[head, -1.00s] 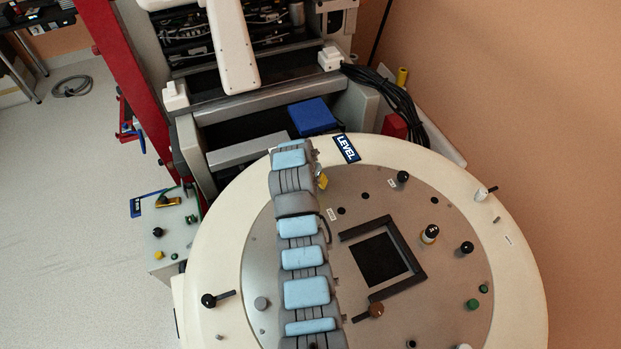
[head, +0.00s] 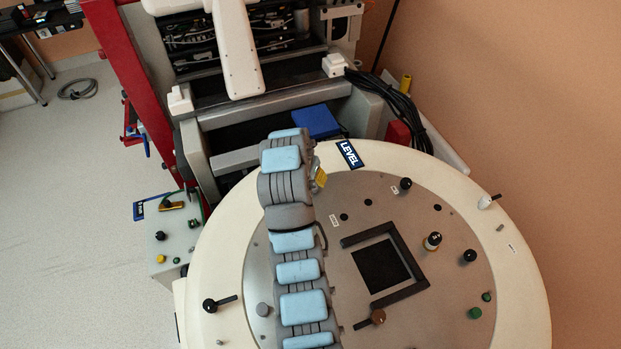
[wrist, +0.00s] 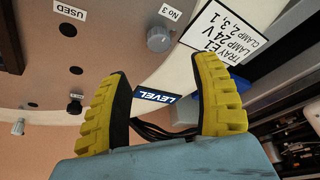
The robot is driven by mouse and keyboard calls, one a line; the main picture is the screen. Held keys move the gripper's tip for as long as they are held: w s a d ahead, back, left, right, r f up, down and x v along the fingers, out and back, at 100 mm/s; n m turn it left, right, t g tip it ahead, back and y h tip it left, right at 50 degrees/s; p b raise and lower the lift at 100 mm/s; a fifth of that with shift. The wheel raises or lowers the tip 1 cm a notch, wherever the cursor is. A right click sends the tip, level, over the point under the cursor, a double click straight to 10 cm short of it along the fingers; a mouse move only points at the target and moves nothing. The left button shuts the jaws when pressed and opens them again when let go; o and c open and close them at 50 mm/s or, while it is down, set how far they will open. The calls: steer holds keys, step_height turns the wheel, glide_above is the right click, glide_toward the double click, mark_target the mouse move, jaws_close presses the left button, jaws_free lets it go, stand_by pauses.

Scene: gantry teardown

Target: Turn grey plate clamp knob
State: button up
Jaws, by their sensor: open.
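In the wrist view a grey round knob (wrist: 158,38) stands on the plate beside a "No 3" label. It is beyond and between my gripper's yellow fingers. My gripper (wrist: 163,68) is open, with nothing between the fingers and a visible gap to the knob. In the head view my arm lies across the round plate (head: 345,215) and only a bit of yellow finger shows at its far end. A grey knob (head: 262,309) shows left of my arm there. I cannot tell if it is the same one; my arm hides part of the plate.
A white tag (wrist: 225,35) reading "TRAY E1, LAMP 24 V, CLAMP 2,3,1" is close to the right finger. A "LEVEL" label (head: 350,153) is on the cream rim. Black, green and brown knobs surround a square dark opening (head: 380,266). A blue box (head: 315,121) stands behind.

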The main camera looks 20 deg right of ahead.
steer(key=shift+v, duration=1.2)
steer(key=shift+w, duration=0.1)
